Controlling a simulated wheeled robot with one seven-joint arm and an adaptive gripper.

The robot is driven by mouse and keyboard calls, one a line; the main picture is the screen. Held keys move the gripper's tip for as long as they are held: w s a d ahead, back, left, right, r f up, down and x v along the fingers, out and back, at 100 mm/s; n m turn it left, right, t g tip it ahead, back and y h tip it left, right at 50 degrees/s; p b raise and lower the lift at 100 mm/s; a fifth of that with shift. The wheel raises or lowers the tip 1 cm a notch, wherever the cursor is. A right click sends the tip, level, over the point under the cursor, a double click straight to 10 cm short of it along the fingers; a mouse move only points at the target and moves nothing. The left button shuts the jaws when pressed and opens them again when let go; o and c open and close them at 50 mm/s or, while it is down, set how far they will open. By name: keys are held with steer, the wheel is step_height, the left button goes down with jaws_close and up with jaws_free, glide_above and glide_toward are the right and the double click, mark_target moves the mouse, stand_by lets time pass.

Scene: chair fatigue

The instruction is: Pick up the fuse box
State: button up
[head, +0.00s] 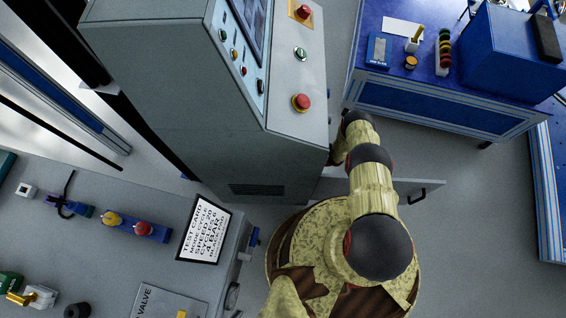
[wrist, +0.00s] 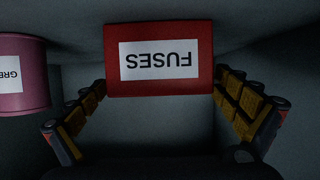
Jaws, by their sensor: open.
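The fuse box is a red box (wrist: 158,30) with a white label reading FUSES, upside down in the wrist view at top centre. My gripper (wrist: 165,100) is open in the wrist view, with one yellow-padded finger on each side. The box lies ahead of and between the fingers' far ends, and I cannot tell whether either finger touches it. In the head view my arm reaches down toward an open drawer (head: 410,186) under the grey machine; the gripper and fuse box are hidden there.
A pink can (wrist: 22,75) with a partly seen label stands left of the fuse box, near the left finger. Dark grey walls enclose the space. The grey machine (head: 200,110) stands beside my arm. A blue workbench (head: 440,105) is at the upper right; a grey bench (head: 60,235) is at left.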

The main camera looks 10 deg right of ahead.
steer(key=shift+a, duration=0.15)
steer(key=shift+c, duration=1.2)
steer(key=c, duration=1.1)
